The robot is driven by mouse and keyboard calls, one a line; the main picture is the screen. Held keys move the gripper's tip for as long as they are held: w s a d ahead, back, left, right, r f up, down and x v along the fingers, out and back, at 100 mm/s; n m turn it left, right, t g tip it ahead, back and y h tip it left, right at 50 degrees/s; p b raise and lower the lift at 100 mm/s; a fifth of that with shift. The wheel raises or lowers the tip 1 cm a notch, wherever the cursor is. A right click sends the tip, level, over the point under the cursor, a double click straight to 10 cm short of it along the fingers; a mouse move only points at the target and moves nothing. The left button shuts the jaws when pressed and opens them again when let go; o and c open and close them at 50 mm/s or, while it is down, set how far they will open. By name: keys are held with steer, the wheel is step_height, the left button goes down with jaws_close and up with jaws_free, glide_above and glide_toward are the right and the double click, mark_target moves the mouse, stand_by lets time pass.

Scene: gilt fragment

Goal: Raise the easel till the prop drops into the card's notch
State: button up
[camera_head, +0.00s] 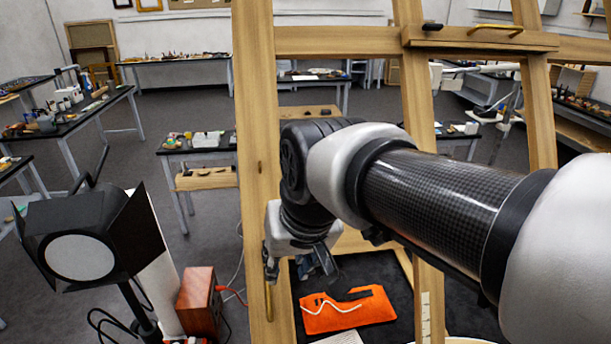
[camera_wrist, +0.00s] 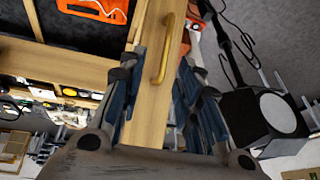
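The easel (camera_head: 258,130) is a tall pale wooden frame with posts and crossbars, close in front of me. A brass handle (camera_head: 268,268) is on its left post, low down; it also shows in the wrist view (camera_wrist: 165,50). My gripper (camera_wrist: 154,85) is open, its fingers apart on either side of the post and handle. In the head view my gripper (camera_head: 318,262) is beside that post, partly hidden by my arm. A pale marked strip (camera_head: 426,316) is low on the middle post. I cannot make out the prop or the card's notch.
A black studio lamp (camera_head: 88,250) and a reddish wooden box (camera_head: 200,300) stand at the left. An orange item (camera_head: 345,310) lies on a dark mat behind the easel. Another brass handle (camera_head: 494,29) is on the upper crossbar. Cluttered worktables stand farther back.

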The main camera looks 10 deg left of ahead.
mark_target(268, 287)
steer(key=x, duration=0.5)
steer(key=a+x, duration=0.1)
steer(key=x, duration=0.5)
steer(key=a+x, duration=0.1)
steer(key=x, duration=0.4)
steer(key=shift+w, duration=0.1)
steer(key=shift+c, duration=0.5)
jaws_close()
